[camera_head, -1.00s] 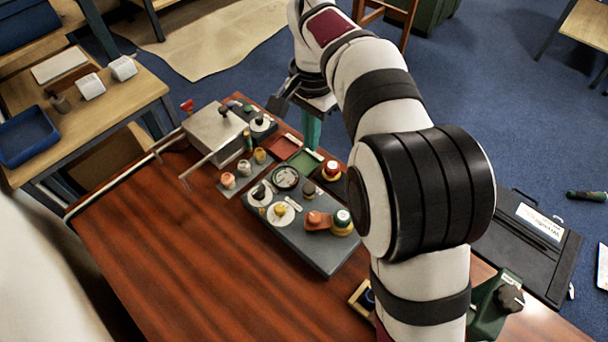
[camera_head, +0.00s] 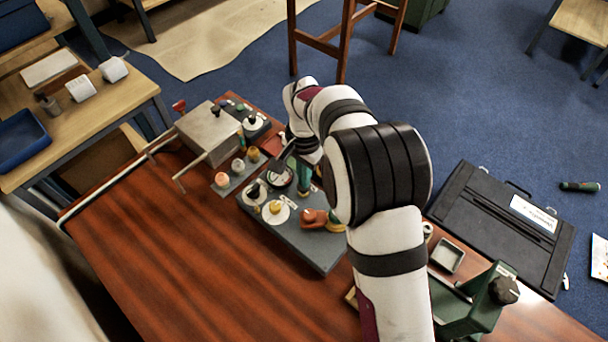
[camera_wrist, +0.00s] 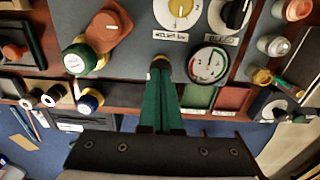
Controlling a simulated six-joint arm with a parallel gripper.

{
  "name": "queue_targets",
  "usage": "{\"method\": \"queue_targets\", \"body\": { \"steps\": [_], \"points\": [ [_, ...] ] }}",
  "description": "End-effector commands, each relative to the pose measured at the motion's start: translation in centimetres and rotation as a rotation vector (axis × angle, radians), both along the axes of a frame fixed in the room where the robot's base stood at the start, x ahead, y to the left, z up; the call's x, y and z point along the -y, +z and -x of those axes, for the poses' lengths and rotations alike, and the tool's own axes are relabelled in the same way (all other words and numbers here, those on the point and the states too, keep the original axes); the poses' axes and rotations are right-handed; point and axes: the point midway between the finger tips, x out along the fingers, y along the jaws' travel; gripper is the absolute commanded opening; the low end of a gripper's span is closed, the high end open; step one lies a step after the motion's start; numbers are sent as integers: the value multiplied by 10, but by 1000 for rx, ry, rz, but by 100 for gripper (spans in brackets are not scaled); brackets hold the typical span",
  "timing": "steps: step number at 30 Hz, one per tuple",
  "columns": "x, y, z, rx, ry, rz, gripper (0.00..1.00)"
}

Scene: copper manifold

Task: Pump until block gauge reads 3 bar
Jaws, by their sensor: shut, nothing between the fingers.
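A round gauge (camera_head: 280,176) with a dark rim sits on the grey block (camera_head: 318,254). In the wrist view the gauge (camera_wrist: 209,65) shows a white face with green and red marks, but its reading is too small to tell. An orange-red part (camera_head: 314,218), possibly the pump, stands on the block and shows at upper left in the wrist view (camera_wrist: 108,28). My gripper (camera_head: 303,191) has green fingers, shut and empty, pointing down between the gauge and the orange-red part. In the wrist view my gripper (camera_wrist: 160,64) is beside the gauge; contact cannot be told.
A yellow knob on a white dial (camera_head: 276,208) and a black knob (camera_head: 254,190) are on the block. A grey metal box (camera_head: 208,132) with a rod stands behind left. A green device (camera_head: 480,305) is at right. The table's left front is clear.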

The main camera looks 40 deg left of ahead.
Motion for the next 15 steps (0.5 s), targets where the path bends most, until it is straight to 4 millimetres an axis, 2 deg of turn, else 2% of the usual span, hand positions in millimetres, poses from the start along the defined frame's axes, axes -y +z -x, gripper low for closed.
{"method": "queue_targets", "body": {
  "steps": [8,15],
  "points": [
    [0,0,0,0,0,0,0],
    [0,-21,0,-1,1,3,0]
  ]
}}
